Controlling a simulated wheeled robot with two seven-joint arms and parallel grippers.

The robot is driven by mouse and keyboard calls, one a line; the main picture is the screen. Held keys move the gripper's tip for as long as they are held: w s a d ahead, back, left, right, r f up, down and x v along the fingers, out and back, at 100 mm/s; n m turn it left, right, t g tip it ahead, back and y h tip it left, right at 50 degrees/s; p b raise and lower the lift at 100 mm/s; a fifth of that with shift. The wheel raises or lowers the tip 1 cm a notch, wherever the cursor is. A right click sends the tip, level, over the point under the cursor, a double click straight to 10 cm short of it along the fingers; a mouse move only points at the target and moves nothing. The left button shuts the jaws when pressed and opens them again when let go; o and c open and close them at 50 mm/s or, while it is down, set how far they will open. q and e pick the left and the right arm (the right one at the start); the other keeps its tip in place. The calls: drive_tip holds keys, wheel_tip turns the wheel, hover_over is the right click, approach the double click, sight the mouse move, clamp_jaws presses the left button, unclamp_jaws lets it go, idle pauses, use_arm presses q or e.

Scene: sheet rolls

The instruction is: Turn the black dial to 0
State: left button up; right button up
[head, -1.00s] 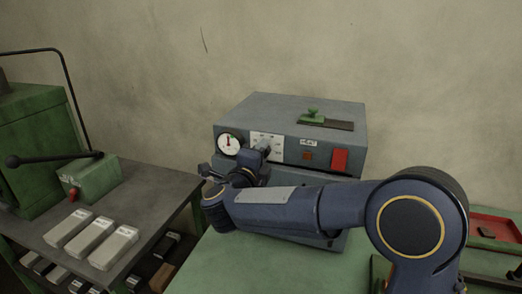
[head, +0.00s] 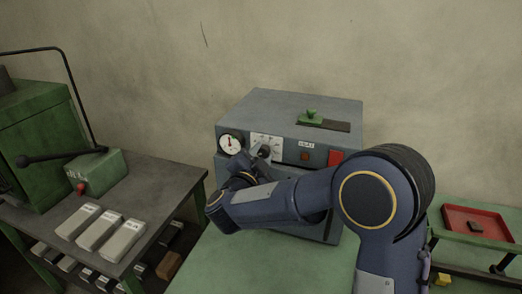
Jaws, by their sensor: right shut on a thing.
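The black dial (head: 265,150) sits on the front of a grey box (head: 286,117), over a white scale plate (head: 259,139). The marks on the plate are too small to read, and I cannot tell where the dial points. My right gripper (head: 261,155) is at the dial and shut on it, partly covering it. My right arm crosses in front of the box from the right. My left gripper is not in view.
A white gauge (head: 230,144) is left of the plate; a red switch (head: 335,157) is right, partly behind my arm. A side table (head: 158,192) holds pale blocks (head: 99,233). A red tray (head: 478,224) lies right.

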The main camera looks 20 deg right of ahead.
drive_tip(key=shift+f+n+p, duration=0.1)
drive_tip(key=shift+n+p, duration=0.25)
drive_tip(key=shift+n, duration=0.35)
drive_tip(key=o, duration=1)
drive_tip(key=shift+c, duration=0.2)
drive_tip(key=b+v, duration=0.1)
drive_tip(key=v, duration=0.6)
drive_tip(key=shift+s+a+b, duration=0.25)
drive_tip(key=shift+s+b, duration=0.1)
